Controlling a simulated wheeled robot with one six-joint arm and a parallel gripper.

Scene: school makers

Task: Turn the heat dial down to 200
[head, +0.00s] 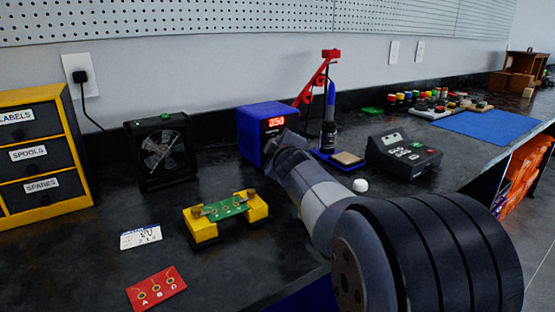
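A blue heat station (250,137) stands at the back middle of the bench. Its red lit display (276,122) appears to read 350. The heat dial cannot be made out; my arm covers the lower front of the station. My arm reaches from the lower right up to the station's front. My gripper (281,148) is at or just in front of that face, seen from behind. Its fingers are hidden, so I cannot tell whether they are open, shut or touching the dial.
A yellow holder (201,231) with a green circuit board stands left of my arm. A black fan (160,152) is behind it. A red card (156,289) lies at front left.

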